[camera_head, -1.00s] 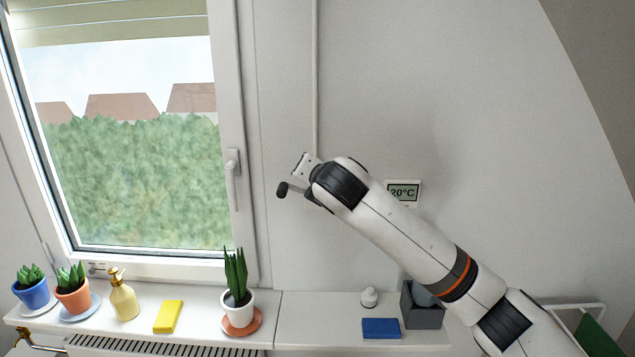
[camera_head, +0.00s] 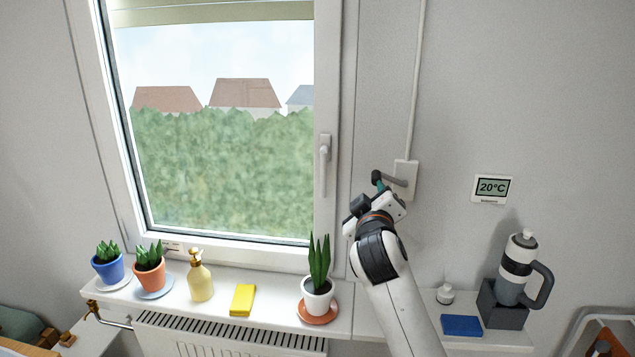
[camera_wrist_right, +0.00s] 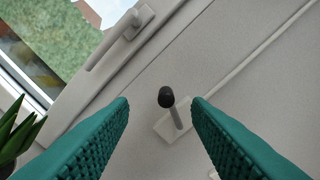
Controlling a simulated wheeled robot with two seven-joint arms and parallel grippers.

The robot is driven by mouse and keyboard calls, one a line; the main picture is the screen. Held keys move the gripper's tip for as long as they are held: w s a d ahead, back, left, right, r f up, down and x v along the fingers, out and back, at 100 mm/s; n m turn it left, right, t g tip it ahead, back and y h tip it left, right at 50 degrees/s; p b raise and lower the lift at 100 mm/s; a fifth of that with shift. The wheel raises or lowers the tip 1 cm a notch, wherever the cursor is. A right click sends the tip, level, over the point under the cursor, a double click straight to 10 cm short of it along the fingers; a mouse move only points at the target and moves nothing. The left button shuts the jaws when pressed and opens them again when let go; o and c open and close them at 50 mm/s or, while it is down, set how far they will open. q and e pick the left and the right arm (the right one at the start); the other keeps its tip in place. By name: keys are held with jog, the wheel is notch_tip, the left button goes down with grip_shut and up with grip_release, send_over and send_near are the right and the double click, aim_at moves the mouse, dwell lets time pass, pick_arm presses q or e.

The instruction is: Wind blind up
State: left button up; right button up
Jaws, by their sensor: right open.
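The blind (camera_head: 210,12) shows as a pale green-beige strip across the top of the window. A cord or rod (camera_head: 418,80) runs down the wall right of the window to a white wall box (camera_head: 411,168). A grey crank with a dark knob (camera_head: 377,177) sticks out from this box; the knob also shows in the right wrist view (camera_wrist_right: 166,97). My right gripper (camera_wrist_right: 160,103) is open, its teal fingers on either side of the knob in that view, with gaps on both sides. In the head view it (camera_head: 380,187) is close to the crank. My left gripper is out of view.
The window handle (camera_head: 324,160) is left of the crank. The sill below holds several potted plants, including a white-potted one (camera_head: 318,285) near my arm, a soap bottle (camera_head: 200,277) and a yellow sponge (camera_head: 242,299). A bottle (camera_head: 515,265) stands at the right.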

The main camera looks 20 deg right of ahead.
aim_at(376, 179)
jog(key=shift+m, duration=0.7)
jog(key=p+x, duration=0.1)
jog(key=x, duration=0.2)
jog(key=d+p+x, duration=0.1)
jog(key=x, duration=0.3)
jog(key=s+p+x, duration=0.1)
jog(key=x, duration=0.2)
jog(key=shift+w+d+f, duration=0.25)
jog(key=shift+d+f, duration=0.05)
jog(key=shift+d, duration=0.1)
jog(key=shift+p+x, duration=0.45)
jog(key=shift+x, duration=0.35)
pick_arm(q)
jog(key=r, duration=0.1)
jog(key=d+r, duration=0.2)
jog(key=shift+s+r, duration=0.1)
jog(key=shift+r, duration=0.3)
pick_arm(e)
jog(key=shift+f, duration=0.15)
grip_shut()
